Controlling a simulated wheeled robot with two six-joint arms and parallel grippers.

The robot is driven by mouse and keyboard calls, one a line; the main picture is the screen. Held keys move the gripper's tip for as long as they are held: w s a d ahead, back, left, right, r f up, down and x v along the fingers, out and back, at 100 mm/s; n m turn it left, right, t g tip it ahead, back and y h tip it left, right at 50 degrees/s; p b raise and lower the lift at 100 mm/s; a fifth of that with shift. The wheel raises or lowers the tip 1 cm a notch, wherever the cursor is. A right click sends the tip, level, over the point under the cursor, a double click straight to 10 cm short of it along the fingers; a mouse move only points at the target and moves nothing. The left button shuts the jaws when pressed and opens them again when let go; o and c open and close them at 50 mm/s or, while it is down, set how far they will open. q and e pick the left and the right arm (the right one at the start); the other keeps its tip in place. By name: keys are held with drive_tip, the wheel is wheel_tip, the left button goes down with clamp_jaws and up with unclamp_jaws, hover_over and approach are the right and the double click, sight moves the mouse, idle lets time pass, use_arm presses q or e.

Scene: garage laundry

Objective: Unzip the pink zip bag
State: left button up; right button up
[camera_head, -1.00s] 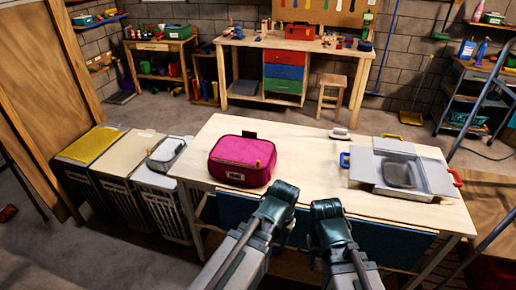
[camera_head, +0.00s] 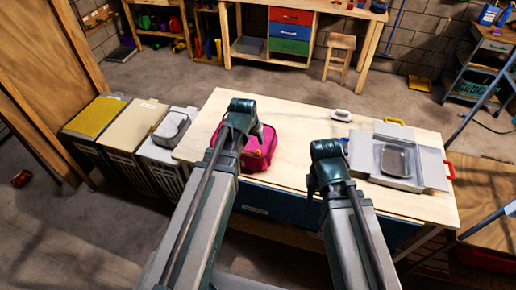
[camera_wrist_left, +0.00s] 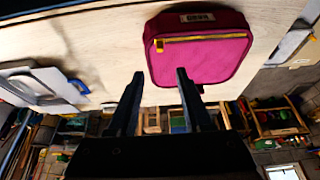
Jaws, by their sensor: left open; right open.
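The pink zip bag (camera_head: 262,153) stands on the wooden table, partly hidden behind my left arm in the head view. In the left wrist view the bag (camera_wrist_left: 203,62) appears upside down, with a yellow zip line (camera_wrist_left: 205,38) across it, a yellow tab at the line's left end and a pale label. My left gripper (camera_wrist_left: 158,82) is open and empty, its fingers pointing toward the bag; one fingertip appears close to the bag's edge, contact unclear. My right gripper (camera_head: 328,165) is open over the table's front edge, right of the bag; its fingers are hard to make out.
Lidded bins (camera_head: 132,128) stand left of the table. The tabletop between bag and case is mostly clear.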

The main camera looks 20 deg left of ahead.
sight(258, 151)
use_arm(q)
drive_tip(key=b+x, duration=1.2)
drive_tip(key=x, duration=0.1)
drive_tip(key=shift+f, duration=0.35)
drive_tip(key=shift+r, duration=0.1)
clamp_jaws()
idle(0.9)
